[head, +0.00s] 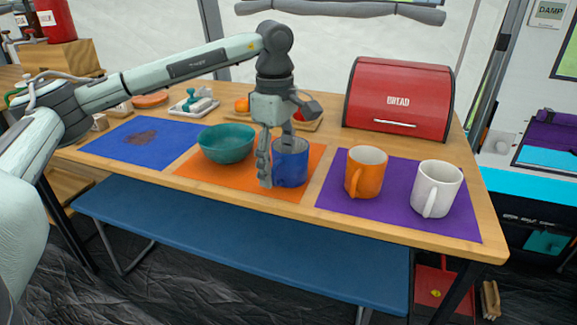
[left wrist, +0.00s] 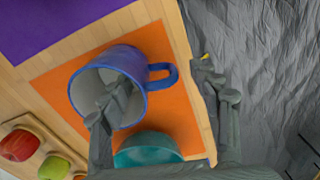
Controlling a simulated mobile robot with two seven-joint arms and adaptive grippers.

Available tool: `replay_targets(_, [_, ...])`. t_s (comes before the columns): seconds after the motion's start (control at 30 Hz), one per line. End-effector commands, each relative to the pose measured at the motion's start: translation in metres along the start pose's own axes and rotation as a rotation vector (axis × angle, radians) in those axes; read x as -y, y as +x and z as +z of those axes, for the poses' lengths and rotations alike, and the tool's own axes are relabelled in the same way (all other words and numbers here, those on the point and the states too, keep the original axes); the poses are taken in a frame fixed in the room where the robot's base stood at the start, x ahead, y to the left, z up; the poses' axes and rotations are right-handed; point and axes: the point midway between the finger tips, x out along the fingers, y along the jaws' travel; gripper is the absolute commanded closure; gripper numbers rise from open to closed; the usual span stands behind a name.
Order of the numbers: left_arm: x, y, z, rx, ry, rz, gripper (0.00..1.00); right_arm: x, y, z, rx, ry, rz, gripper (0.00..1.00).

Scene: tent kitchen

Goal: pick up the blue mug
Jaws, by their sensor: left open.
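The blue mug (head: 293,168) stands upright on the orange mat (head: 225,180), right of the teal bowl (head: 227,143). My left gripper (head: 276,162) points down at the mug with its fingers apart. One finger reaches into the mug's mouth, and the other is outside, on the near-left side. In the left wrist view the mug (left wrist: 140,66) shows its grey inside and its handle, which lies between the fingers of the open gripper (left wrist: 160,85). I cannot tell whether either finger touches the mug. My right gripper is not in view.
An orange mug (head: 366,174) and a white mug (head: 438,189) stand on the purple mat (head: 338,200) to the right. A red bread box (head: 397,98) is behind them. A fruit tray (head: 305,126) is behind the gripper. A blue bench (head: 240,240) runs along the table's front.

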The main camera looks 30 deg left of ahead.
Motion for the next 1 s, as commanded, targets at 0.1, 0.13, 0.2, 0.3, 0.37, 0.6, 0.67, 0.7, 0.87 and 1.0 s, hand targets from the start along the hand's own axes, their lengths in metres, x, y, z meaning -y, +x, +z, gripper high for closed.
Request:
replay_targets(0.1, [0.001,0.019,0.001,0.0,-0.001,-0.003,0.38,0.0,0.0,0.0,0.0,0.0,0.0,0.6])
replay_targets(0.13, [0.001,0.022,0.001,0.0,-0.001,-0.003,0.38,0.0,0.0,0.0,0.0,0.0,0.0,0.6])
replay_targets(0.2, [0.001,0.027,0.001,0.001,0.0,-0.001,0.38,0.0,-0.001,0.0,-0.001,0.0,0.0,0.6])
replay_targets(0.3, [0.0,0.03,0.001,0.001,0.0,0.0,0.38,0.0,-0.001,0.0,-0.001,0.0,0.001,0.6])
replay_targets(0.37, [0.0,0.03,0.001,0.002,0.0,0.0,0.38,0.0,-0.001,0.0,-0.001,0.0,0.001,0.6])
replay_targets(0.6, [0.0,0.03,0.001,0.002,0.0,0.0,0.54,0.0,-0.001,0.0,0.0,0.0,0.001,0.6])
replay_targets(0.67, [0.0,0.03,0.001,0.002,0.0,0.0,0.61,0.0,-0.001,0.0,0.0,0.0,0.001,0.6])
replay_targets(0.7, [0.0,0.03,0.001,0.002,0.0,0.0,0.66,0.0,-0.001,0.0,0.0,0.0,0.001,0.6])
replay_targets(0.87, [0.0,0.03,0.001,0.002,0.0,-0.001,0.86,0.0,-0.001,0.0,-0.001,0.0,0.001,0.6])
replay_targets(1.0, [0.0,0.03,0.001,0.002,0.0,-0.002,1.0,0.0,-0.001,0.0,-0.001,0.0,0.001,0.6])
